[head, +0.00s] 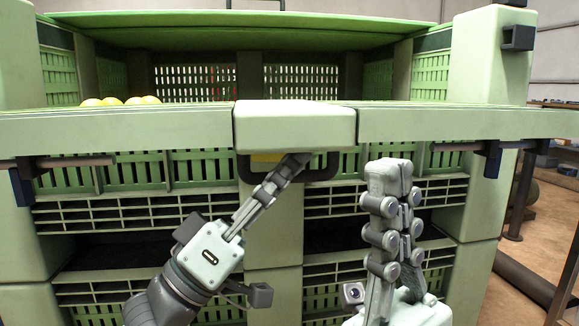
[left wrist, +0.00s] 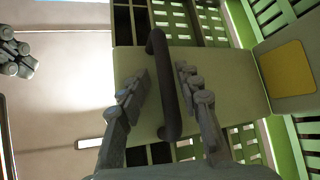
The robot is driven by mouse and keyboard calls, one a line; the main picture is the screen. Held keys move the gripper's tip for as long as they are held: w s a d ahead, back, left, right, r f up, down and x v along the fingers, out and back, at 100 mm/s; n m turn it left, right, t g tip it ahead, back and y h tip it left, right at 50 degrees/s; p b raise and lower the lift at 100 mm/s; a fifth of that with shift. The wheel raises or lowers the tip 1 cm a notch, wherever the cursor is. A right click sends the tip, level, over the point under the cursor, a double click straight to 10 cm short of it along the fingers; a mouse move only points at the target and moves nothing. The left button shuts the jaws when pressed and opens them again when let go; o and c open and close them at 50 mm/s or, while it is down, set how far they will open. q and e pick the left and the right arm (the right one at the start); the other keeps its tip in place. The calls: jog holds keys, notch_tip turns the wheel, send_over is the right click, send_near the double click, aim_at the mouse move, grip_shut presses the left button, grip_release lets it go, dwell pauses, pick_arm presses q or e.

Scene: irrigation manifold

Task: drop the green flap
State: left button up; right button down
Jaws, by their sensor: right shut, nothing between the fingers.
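The green flap (head: 180,128) is the front wall of a large slatted crate, with a pale green rail and a thicker middle block (head: 295,125). A dark handle (head: 322,174) hangs below that block. My left gripper (head: 290,165) is at the handle. In the left wrist view, the handle (left wrist: 160,52) runs between the fingers of my left gripper (left wrist: 163,95), with gaps visible on both sides, so the gripper is open around it. My right gripper (head: 388,178) is shut and empty, pointing up in front of the crate, right of the handle.
Dark blue latches sit under the rail at left (head: 20,188) and right (head: 493,160). Several yellow round fruits (head: 118,101) show behind the rail at left. Corner posts (head: 490,55) flank the crate. Open floor (head: 530,240) lies to the right, with a dark pipe (head: 525,280).

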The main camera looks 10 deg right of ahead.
pick_arm(q)
jog(key=v, duration=1.1)
jog(key=shift+s+a+f, duration=0.15)
jog(key=shift+f, duration=0.15)
jog(key=shift+a, duration=0.1)
